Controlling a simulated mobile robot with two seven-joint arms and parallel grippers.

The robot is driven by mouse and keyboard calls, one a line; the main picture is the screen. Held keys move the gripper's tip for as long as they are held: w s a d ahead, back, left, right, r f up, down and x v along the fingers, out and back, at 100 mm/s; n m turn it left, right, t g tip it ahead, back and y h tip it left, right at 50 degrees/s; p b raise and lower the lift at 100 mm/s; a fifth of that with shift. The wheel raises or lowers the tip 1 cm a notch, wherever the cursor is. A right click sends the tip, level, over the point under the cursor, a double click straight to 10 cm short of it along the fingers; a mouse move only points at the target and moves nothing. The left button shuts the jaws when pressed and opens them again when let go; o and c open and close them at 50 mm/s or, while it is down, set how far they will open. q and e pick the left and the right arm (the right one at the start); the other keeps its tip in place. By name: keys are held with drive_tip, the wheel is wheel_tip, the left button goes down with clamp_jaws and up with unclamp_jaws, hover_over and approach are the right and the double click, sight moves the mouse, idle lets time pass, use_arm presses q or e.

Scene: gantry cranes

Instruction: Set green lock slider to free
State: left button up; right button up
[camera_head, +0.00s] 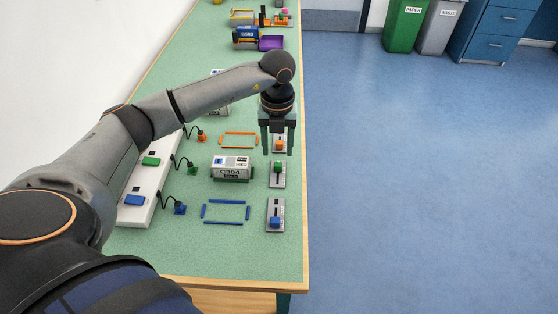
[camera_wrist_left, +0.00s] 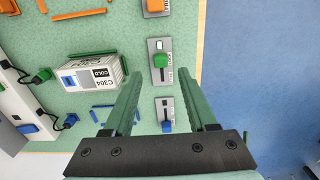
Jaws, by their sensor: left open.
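The green lock slider has a green knob (camera_head: 278,167) on a small grey plate (camera_head: 277,182) near the right edge of the bench. The knob sits toward the far part of its plate in the head view; any lettering there is too small to read. In the left wrist view the green knob (camera_wrist_left: 160,60) stands ahead of the fingertips, between their lines. My left gripper (camera_head: 278,152) is open and empty, pointing down above the bench by the green slider, apart from the knob as far as I can tell. My right gripper is not in view.
A blue slider (camera_head: 275,220) lies nearer and an orange slider (camera_head: 280,144) farther, partly behind my gripper. The C304 container (camera_head: 231,168) stands left of the green slider. A white switch strip (camera_head: 146,188) runs along the left. Open floor lies right of the bench.

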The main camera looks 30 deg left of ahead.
sight(278, 164)
use_arm(q)
wheel_tip(278, 164, down, 6)
drive_tip(key=shift+r, duration=0.1)
drive_tip(key=shift+c, duration=0.4)
clamp_jaws()
drive_tip(key=shift+r, duration=0.1)
idle(1.0)
